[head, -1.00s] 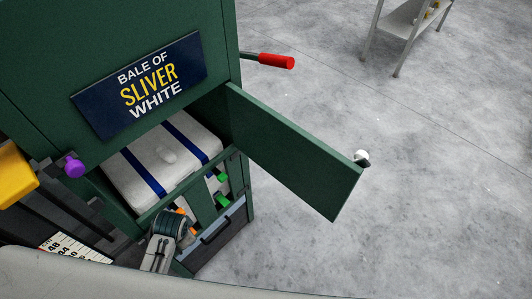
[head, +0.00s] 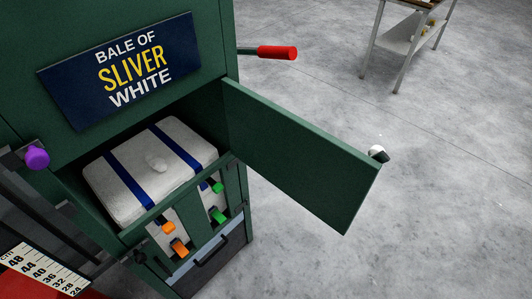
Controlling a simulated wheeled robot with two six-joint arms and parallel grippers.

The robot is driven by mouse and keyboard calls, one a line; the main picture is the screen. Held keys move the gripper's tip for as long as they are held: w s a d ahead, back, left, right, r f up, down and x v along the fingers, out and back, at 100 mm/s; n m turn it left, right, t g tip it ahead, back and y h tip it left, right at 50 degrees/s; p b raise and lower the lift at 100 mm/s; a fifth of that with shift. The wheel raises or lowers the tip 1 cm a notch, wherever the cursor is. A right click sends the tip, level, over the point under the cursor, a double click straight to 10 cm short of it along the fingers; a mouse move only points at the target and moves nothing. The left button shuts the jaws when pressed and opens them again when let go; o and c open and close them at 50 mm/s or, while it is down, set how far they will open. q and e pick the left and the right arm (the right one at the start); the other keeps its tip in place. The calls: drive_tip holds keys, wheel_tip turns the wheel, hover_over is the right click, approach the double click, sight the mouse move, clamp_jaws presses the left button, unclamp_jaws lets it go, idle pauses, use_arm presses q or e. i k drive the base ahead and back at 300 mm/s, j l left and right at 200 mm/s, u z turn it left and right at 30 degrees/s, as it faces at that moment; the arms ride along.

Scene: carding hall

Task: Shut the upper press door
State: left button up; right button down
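The upper press door (head: 295,155) is a green panel standing wide open. It is hinged at the right side of the press opening and juts out to the right over the floor. A black and white knob (head: 379,154) shows at its free end. Inside the opening of the green press (head: 225,35) lies a white bale (head: 130,190) with two blue straps. Neither of my grippers is in view.
A red-handled lever (head: 277,53) sticks out from the press's right side above the door. A purple knob (head: 37,157) and a white scale (head: 42,268) are at left. Orange and green clips sit below the opening. The grey floor at right is clear up to a small table (head: 408,38).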

sight(330, 178)
drive_tip(key=i+l+u, duration=0.1)
drive_tip(key=l+u, duration=0.15)
drive_tip(key=u, duration=0.2)
drive_tip(key=l+u, duration=0.25)
drive_tip(key=u, duration=0.15)
drive_tip(key=l+u, duration=0.3)
drive_tip(key=u, duration=0.15)
drive_tip(key=l+u, duration=0.4)
drive_tip(key=j, duration=0.1)
